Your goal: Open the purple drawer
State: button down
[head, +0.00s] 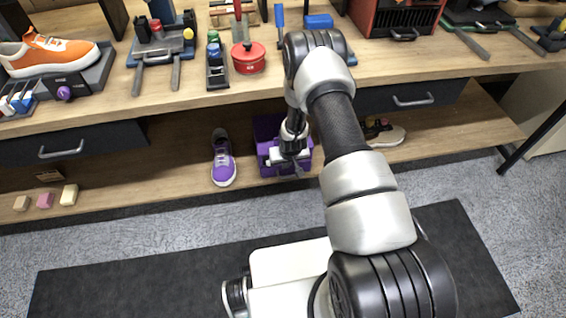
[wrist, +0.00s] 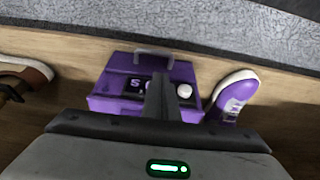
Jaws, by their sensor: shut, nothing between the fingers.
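The purple drawer unit (head: 268,130) stands on the low wooden shelf under the workbench, partly hidden behind my arm in the head view. In the wrist view the purple drawer unit (wrist: 110,90) shows a grey bar handle (wrist: 153,52) at its outer edge, a dark patch with a light mark and a round white knob (wrist: 184,90). My gripper (head: 290,172) is in front of the unit. It also shows in the wrist view (wrist: 160,78), where its fingers are together and empty, overlapping the unit's picture just short of the handle. I cannot tell whether they touch it.
A purple sneaker (head: 223,160) lies just left of the unit, and a brown and white shoe (head: 384,134) lies to its right. Small blocks (head: 45,200) sit on the shelf at far left. Dark drawers with handles (head: 61,150) hang under the benchtop. The grey floor in front is open.

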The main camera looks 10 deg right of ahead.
jog(key=b+x, duration=0.3)
jog(key=x, duration=0.6)
jog(key=shift+f, duration=0.1)
